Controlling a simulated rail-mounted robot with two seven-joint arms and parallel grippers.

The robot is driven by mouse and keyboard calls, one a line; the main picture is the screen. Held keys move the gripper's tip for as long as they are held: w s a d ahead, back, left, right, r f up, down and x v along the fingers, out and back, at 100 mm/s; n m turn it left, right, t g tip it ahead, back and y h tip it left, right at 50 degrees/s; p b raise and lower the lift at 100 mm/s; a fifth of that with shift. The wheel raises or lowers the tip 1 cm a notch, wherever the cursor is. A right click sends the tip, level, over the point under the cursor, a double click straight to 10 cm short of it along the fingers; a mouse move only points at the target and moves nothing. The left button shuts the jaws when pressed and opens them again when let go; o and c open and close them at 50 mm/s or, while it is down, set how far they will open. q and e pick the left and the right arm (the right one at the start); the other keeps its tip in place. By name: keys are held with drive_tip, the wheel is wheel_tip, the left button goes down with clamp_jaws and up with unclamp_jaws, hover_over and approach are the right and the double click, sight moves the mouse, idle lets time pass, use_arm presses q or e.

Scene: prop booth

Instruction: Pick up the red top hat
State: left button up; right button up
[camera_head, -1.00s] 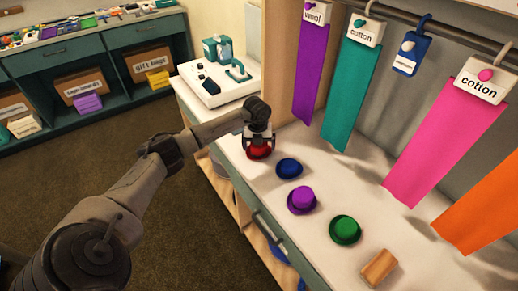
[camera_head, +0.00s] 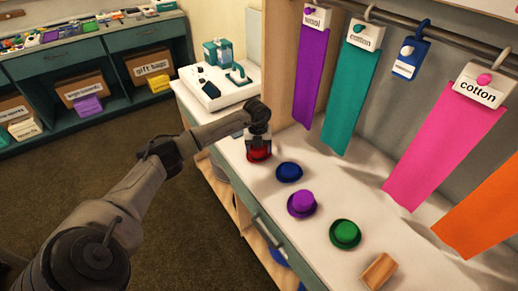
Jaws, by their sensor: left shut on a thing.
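The red top hat (camera_head: 259,155) is at the far end of the row of hats on the white counter. My left gripper (camera_head: 259,147) reaches down over it and is shut on it, hiding much of its upper part. The hat's lower part shows between and below the fingers. I cannot tell whether the hat touches the counter. My right gripper is not in view.
A blue hat (camera_head: 289,172), a purple hat (camera_head: 302,203), a green hat (camera_head: 345,234) and a wooden block (camera_head: 379,271) line the counter (camera_head: 330,180). Colored fabric strips, such as the teal one (camera_head: 351,100), hang behind. A white console (camera_head: 218,88) stands beyond the gripper.

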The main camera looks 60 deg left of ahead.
use_arm(q)
drive_tip(key=shift+r, duration=0.55)
wheel_tip(320, 180, up, 2)
drive_tip(key=shift+r+p, duration=0.1)
drive_tip(key=shift+p, duration=0.35)
drive_tip(key=s+d+p, duration=0.1)
drive_tip(key=s+p, duration=0.3)
drive_tip(key=s, duration=1.4)
drive_tip(key=shift+f, duration=0.2)
